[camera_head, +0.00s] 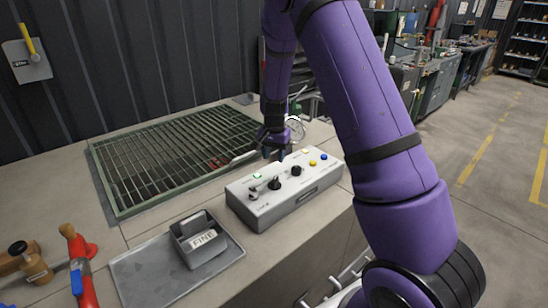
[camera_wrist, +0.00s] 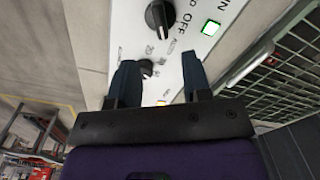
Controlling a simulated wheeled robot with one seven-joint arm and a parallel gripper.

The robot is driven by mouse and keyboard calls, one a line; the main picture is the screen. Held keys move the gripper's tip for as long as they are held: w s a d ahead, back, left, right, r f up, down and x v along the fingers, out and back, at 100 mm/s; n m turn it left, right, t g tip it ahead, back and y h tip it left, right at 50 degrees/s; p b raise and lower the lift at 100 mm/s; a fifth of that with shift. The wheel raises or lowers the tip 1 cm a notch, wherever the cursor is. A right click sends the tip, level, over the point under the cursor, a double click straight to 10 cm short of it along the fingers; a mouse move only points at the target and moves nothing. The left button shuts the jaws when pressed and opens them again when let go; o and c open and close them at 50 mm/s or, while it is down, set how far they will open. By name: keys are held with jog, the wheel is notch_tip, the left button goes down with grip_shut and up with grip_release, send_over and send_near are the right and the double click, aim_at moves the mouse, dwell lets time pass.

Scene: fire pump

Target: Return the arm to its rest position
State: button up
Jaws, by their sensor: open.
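My purple arm (camera_head: 365,110) reaches out from the lower right, bends high up, and comes down over the bench. My gripper (camera_head: 272,153) hangs at the back edge of the grey control box (camera_head: 312,190). In the wrist view my gripper (camera_wrist: 160,68) is open, with its two dark fingers apart and nothing held. A small black knob (camera_wrist: 147,68) of the box shows between the fingers; I cannot tell whether they touch it. A larger black knob (camera_wrist: 160,17) and a lit green button (camera_wrist: 210,28) lie beyond the fingertips.
A green metal grating (camera_head: 160,160) is set in the bench behind the box. A grey tray (camera_head: 150,275) with a bin marked FINE (camera_head: 203,240) stands at front left, beside a red-handled tool (camera_head: 80,265). A wall switch (camera_head: 27,60) is at upper left. Floor at right is clear.

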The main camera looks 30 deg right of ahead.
dwell(0.3)
jog(key=s+a+r+n+t+y, duration=0.1)
jog(key=s+a+r+n, duration=0.15)
jog(key=s+r, duration=0.65)
jog(key=s+a+r+n+t, duration=0.25)
jog(key=s+r, duration=0.25)
jog(key=r, duration=0.8)
jog(key=s+a+r+n, duration=0.1)
jog(key=s+r, duration=0.1)
jog(key=s, duration=0.5)
jog(key=s+a+r+n+t, duration=0.1)
jog(key=s+r+n, duration=0.1)
jog(key=s, duration=0.5)
jog(key=s+a+r+n+h, duration=0.1)
jog(key=s+r+n, duration=0.1)
jog(key=s, duration=0.5)
jog(key=shift+s+a+r+t, duration=0.15)
jog(key=shift+a+r+t, duration=0.15)
jog(key=shift+r, duration=0.2)
